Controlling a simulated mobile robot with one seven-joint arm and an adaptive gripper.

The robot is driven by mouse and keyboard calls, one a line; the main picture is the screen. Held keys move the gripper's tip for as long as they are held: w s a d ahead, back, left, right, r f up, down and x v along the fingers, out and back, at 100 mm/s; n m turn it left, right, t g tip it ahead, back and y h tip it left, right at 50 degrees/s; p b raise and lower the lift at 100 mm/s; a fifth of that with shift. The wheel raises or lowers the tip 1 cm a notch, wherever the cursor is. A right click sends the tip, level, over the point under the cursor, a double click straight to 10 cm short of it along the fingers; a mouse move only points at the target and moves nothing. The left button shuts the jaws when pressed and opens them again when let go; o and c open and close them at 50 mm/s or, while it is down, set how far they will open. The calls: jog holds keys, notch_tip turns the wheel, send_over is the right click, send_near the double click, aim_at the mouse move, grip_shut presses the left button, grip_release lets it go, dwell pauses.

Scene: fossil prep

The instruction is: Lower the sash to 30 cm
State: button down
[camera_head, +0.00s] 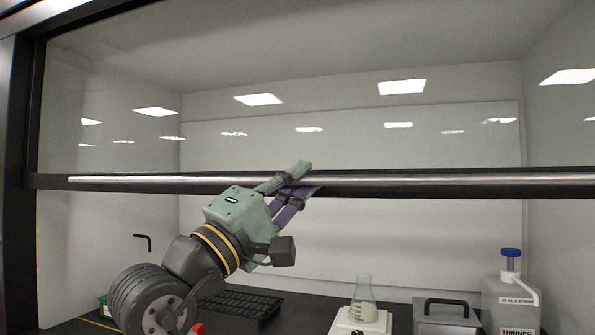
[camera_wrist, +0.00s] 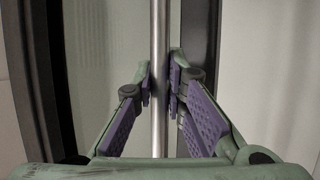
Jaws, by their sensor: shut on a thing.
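The glass sash (camera_head: 350,100) of the fume hood spans the view, with a dark bottom frame and a long silver handle bar (camera_head: 450,179) along it. My gripper (camera_head: 300,180) reaches up from the lower left and is shut on the handle bar, left of the bar's middle. In the wrist view the bar (camera_wrist: 160,40) runs upright between the two purple-padded fingers (camera_wrist: 161,85), with a pad close on each side. The dark sash frame (camera_wrist: 197,40) lies just right of the bar. No height scale shows, so I cannot tell the opening's height.
Under the sash, a conical flask (camera_head: 363,290) stands on a white device (camera_head: 360,322). A grey box with a handle (camera_head: 445,312) and a thinner bottle (camera_head: 511,300) stand to its right. A black rack (camera_head: 240,305) lies behind my arm. A black hook (camera_head: 143,240) is at the left wall.

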notch_tip(320, 180, down, 11)
jog(key=b, duration=0.6)
jog(key=shift+f, duration=0.2)
jog(key=c, duration=1.6)
grip_release()
jog(key=v, duration=1.2)
jog(key=shift+a+r, duration=0.1)
